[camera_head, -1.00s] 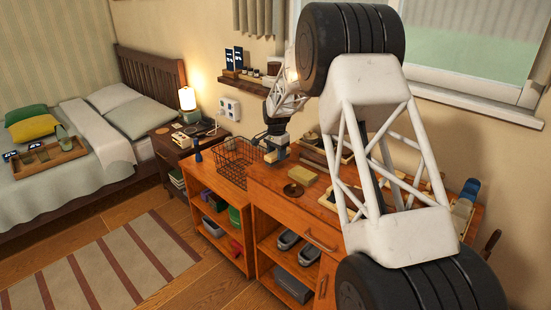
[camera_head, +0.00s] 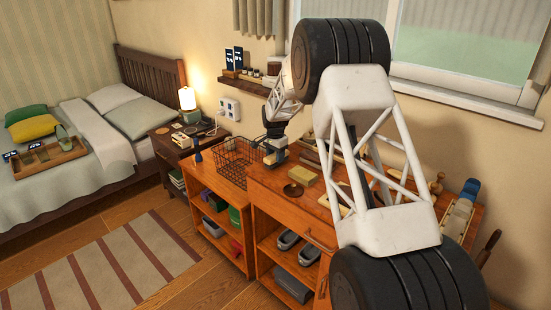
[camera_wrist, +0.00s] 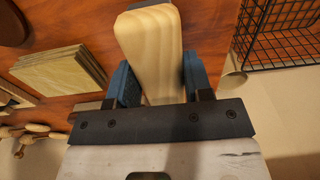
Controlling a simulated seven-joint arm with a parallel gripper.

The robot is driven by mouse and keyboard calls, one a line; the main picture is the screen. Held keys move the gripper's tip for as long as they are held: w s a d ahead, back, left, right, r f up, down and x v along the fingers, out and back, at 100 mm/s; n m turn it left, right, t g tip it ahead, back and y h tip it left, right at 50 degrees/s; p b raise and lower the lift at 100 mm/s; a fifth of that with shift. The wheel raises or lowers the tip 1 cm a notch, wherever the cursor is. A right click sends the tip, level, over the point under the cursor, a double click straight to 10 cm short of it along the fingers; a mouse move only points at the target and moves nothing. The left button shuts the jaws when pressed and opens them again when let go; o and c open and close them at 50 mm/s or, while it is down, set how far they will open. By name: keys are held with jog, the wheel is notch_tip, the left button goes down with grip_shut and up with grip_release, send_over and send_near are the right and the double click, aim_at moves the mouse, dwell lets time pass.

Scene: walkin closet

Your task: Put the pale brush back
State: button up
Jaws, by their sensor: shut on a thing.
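The pale brush (camera_wrist: 150,45) shows in the wrist view as a light wooden block with rounded edges. My gripper (camera_wrist: 160,80) is shut on it, with a blue finger on each side. The brush's underside is hidden. In the head view my gripper (camera_head: 273,153) is low over the workbench top (camera_head: 262,177), just right of the wire basket and behind the dark round dish. I cannot tell whether the brush touches the bench.
A black wire basket (camera_head: 236,160) stands close to my gripper; its edge shows in the wrist view (camera_wrist: 275,40). A yellowish block (camera_head: 303,175) and a dark round dish (camera_head: 293,190) lie nearby. Several tools, including a blue-handled one (camera_head: 468,190), lie at the bench's right.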

aim_at(275, 155)
jog(key=shift+f, duration=0.55)
jog(key=shift+f, duration=0.15)
jog(key=o, duration=1)
jog(key=shift+c, duration=0.2)
jog(key=shift+r, duration=0.2)
notch_tip(275, 155, up, 12)
jog(key=shift+s, duration=0.15)
dwell(0.3)
